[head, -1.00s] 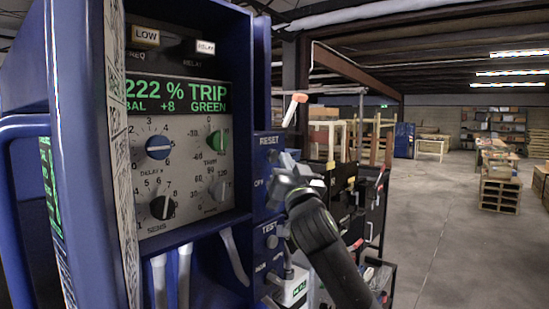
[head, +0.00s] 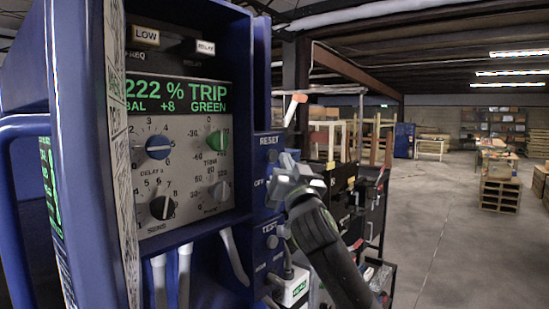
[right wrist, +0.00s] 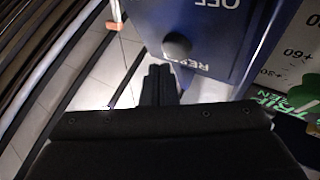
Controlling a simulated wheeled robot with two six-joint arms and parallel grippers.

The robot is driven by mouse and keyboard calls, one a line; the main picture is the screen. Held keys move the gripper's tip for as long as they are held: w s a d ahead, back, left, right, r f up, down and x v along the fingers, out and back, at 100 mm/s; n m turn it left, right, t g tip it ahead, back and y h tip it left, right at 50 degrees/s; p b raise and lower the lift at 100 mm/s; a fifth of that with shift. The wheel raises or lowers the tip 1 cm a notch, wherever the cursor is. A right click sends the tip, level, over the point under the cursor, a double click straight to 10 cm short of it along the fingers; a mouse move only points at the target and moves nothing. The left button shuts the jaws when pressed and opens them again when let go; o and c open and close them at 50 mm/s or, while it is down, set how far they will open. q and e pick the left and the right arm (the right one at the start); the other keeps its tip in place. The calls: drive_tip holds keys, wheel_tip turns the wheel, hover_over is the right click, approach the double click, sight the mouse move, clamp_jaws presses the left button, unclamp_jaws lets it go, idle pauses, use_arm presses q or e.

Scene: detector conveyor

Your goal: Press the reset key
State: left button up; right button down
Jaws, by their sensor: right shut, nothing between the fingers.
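The reset key is a dark round knob (right wrist: 176,46) on the blue side panel, beside its RESET lettering in the right wrist view. In the head view the RESET label (head: 269,141) is at the top of that panel, and my gripper partly covers the area below it. My right gripper (head: 284,166) is shut and empty in front of the panel. In the right wrist view its closed fingertips (right wrist: 158,70) are just below and left of the key. I cannot tell whether they touch it. My left gripper is not in view.
The blue detector cabinet has a green display (head: 175,95) reading TRIP and GREEN, with several dials below. A TEST switch (head: 271,241) sits lower on the side panel. A black tool rack (head: 360,210) stands behind my right arm. Open floor (head: 440,230) lies to the right.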

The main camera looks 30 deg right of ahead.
drive_tip(key=shift+w, duration=0.1)
idle(0.5)
drive_tip(key=shift+w+a, duration=0.2)
drive_tip(key=shift+w, duration=0.1)
drive_tip(key=shift+w+a, duration=0.15)
drive_tip(key=shift+w, duration=0.3)
idle(0.7)
drive_tip(key=shift+s, duration=0.1)
drive_tip(key=shift+s+d+b, duration=0.3)
drive_tip(key=shift+s+d, duration=0.05)
drive_tip(key=shift+s, duration=0.4)
drive_tip(key=s, duration=0.1)
drive_tip(key=s+d, duration=0.1)
drive_tip(key=s, duration=0.1)
drive_tip(key=s+d, duration=0.1)
drive_tip(key=shift+s+b, duration=0.3)
drive_tip(key=shift+b, duration=0.1)
drive_tip(key=shift+w+f, duration=0.1)
idle(0.7)
